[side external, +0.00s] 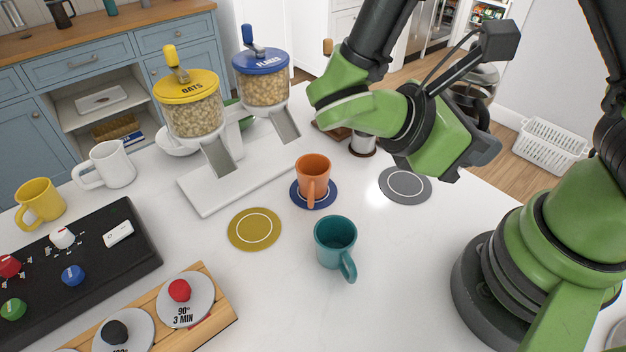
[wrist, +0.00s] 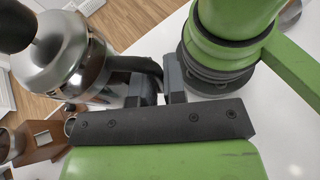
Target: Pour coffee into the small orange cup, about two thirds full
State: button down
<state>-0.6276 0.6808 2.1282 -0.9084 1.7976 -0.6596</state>
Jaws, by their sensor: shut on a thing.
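The orange cup (side external: 314,172) stands upright on a dark blue coaster (side external: 298,199) in the side view; no coffee shows in the visible part of its inside. A shiny metal pot (wrist: 72,60) with black fittings fills the upper left of the wrist view. My gripper (wrist: 160,85) is shut on the pot's black handle. In the side view the pot (side external: 478,78) is partly hidden behind my wrist, to the right of and beyond the cup. Its spout and contents cannot be made out.
A teal mug (side external: 335,243) stands in front of the orange cup. Empty yellow (side external: 255,229) and grey (side external: 407,186) coasters lie either side. A cereal dispenser (side external: 192,115) stands behind left. White (side external: 112,164) and yellow (side external: 43,203) mugs and a control panel (side external: 120,255) are left.

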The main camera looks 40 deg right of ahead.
jog(key=w+a+f+m+y, duration=0.1)
jog(key=w+a+m+y, duration=0.2)
jog(key=w+m+y, duration=0.65)
jog(key=w+a+f+m+y, duration=0.1)
jog(key=w+a+m+y, duration=0.25)
jog(key=m+y, duration=1.05)
jog(key=w+d+r+m+t+h, duration=0.2)
jog(key=w+d+r+m+t, duration=0.1)
jog(key=w+d+m+t, duration=0.55)
jog(key=w+d+r+m+t+h, duration=0.1)
jog(key=w+d+r+m+t, duration=0.1)
jog(key=w+d+m+t, duration=0.7)
jog(key=shift+n, duration=0.7)
jog(key=f, duration=0.4)
jog(key=shift+s+d, duration=0.15)
jog(key=shift+s, duration=0.15)
jog(key=shift+f, duration=0.3)
jog(key=s+a+r+n+h, duration=0.1)
jog(key=s+a+n+h, duration=0.1)
jog(key=a, duration=0.4)
jog(key=shift+s+n+t, duration=0.4)
jog(key=shift+s+t, duration=0.05)
jog(key=shift+s, duration=0.3)
jog(key=shift+h, duration=0.25)
